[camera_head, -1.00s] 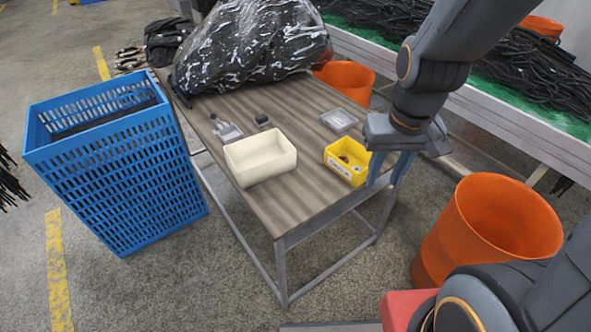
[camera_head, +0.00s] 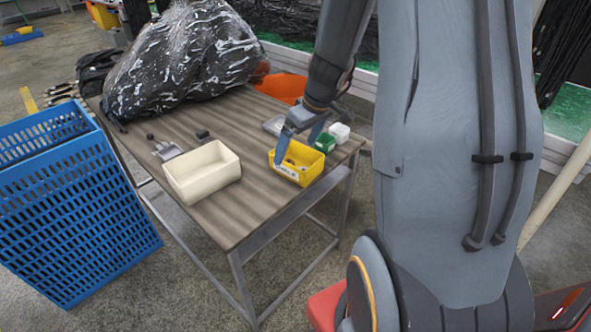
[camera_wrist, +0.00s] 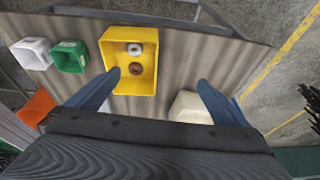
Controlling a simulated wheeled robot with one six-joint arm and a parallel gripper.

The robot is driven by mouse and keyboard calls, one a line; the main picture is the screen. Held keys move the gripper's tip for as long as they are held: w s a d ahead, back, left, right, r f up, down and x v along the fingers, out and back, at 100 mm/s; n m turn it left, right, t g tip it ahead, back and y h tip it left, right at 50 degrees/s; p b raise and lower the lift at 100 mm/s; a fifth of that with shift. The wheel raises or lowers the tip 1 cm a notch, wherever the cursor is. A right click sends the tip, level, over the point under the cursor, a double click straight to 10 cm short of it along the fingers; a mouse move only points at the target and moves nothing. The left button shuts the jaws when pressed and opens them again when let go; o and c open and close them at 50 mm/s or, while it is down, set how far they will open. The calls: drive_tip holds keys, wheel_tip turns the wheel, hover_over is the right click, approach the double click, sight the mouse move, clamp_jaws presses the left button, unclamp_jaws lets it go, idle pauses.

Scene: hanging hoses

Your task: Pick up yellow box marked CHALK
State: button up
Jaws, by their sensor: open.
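The yellow box (camera_head: 296,163) stands upright on the table near its right edge, with a white label on its front whose text is too small to read. In the wrist view the yellow box (camera_wrist: 128,60) lies ahead of the fingers, with a whitish ring and a brown ring inside. My gripper (camera_head: 298,148) is above the box in the head view, with one blue finger overlapping the box in the picture. Whether a finger touches the box I cannot tell.
A cream box (camera_head: 203,172) stands to the left on the table (camera_head: 250,205). A green box (camera_head: 324,142) and a white box (camera_head: 340,131) stand close beside the yellow box. A black plastic bag (camera_head: 185,60) covers the back. A blue crate (camera_head: 75,205) stands left.

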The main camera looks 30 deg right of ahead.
sight(302, 155)
drive_tip(key=shift+n+t, duration=0.4)
drive_tip(key=shift+n, duration=0.1)
drive_tip(key=shift+w+d+f+p, duration=0.1)
drive_tip(key=shift+w+d+f, duration=0.7)
drive_tip(key=shift+f, duration=0.8)
drive_tip(key=shift+w+d+f+p, duration=0.15)
drive_tip(key=shift+w+d+f, duration=0.4)
drive_tip(key=shift+w+f, duration=0.8)
drive_tip(key=shift+w+d+f+p, duration=0.1)
drive_tip(key=shift+w+d+f, duration=0.55)
drive_tip(key=shift+f, duration=1.25)
drive_tip(key=c, duration=1)
